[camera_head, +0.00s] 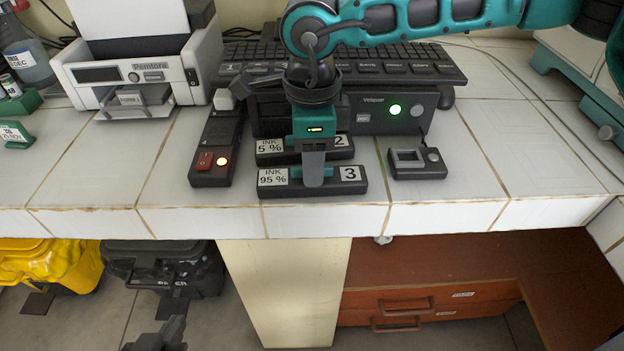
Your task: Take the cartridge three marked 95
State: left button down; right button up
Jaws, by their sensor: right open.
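The black cartridge three (335,188), labelled "INK 95 %" and "3", lies at the front of the white tiled counter. Behind it lies cartridge two (272,157), labelled "INK 5 %" and "2", partly hidden. My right gripper (314,178) points down over the middle of cartridge three, with its grey finger in front of the teal part on top. It is open; whether it touches the cartridge I cannot tell. My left gripper (160,338) shows only as a dark piece at the bottom edge, below counter level; its jaws cannot be made out.
A dark device (378,112) with a green light and a keyboard (400,62) stand behind. A switch strip (213,160) is left, a small display box (417,163) right. A printer (140,75) stands back left. The counter's front edge is close.

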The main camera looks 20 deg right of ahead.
jog(key=shift+f, duration=0.2)
grip_shut()
dwell(0.5)
